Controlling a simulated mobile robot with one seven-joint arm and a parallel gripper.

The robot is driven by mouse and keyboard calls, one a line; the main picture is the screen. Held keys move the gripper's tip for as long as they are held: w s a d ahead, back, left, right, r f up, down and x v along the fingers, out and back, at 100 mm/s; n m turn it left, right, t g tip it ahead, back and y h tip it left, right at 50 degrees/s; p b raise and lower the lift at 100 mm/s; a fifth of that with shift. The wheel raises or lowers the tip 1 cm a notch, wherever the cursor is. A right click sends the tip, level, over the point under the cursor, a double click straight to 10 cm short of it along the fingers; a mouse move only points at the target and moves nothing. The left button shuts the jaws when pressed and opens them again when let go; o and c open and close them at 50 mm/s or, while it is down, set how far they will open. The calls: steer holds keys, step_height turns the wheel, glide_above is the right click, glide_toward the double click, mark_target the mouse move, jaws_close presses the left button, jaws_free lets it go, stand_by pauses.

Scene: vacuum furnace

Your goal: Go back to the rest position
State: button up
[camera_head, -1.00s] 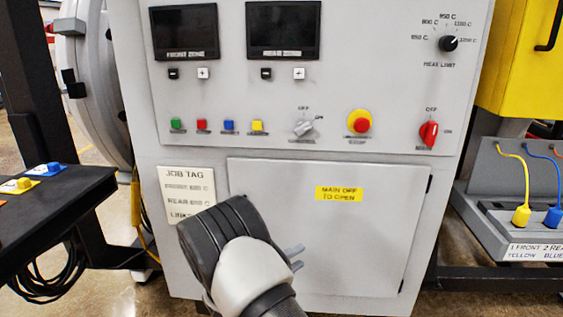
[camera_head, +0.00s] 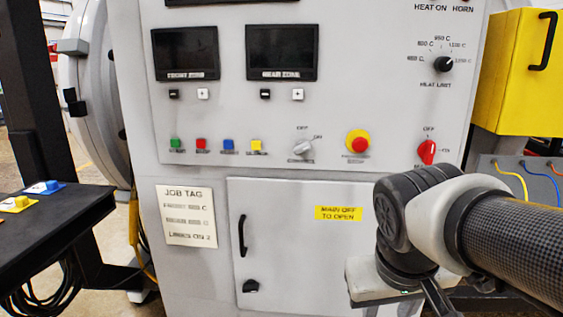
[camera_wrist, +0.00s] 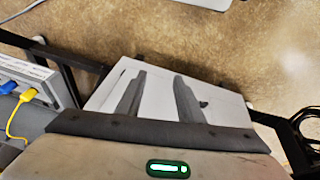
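My gripper (camera_wrist: 160,78) shows in the wrist view with its two dark fingers apart and nothing between them. In the head view my arm comes in from the right and my wrist hangs in front of the lower right of the grey furnace cabinet (camera_head: 335,120). My fingers are mostly hidden or cut off there. The lower door (camera_head: 290,255) looks closed, with a black handle (camera_head: 242,236), a black latch knob (camera_head: 251,286) and a yellow "MAIN OFF TO OPEN" label (camera_head: 339,213). My arm covers the door's right edge.
A black table (camera_head: 60,225) with coloured blocks stands at the left. A yellow box (camera_head: 515,75) and a grey unit with yellow and blue cables (camera_wrist: 30,90) stand at the right. The red main switch (camera_head: 427,152) sits just above my wrist. Open floor (camera_wrist: 235,50) shows.

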step_height(320, 180, up, 24)
steer(key=s+a+t+y+p, duration=0.1)
steer(key=s+a+p, duration=0.1)
steer(key=p, duration=2.1)
steer(key=shift+s+r+t+y, duration=0.25)
steer(key=shift+s+t+y, duration=0.05)
steer(key=shift+s+t, duration=0.15)
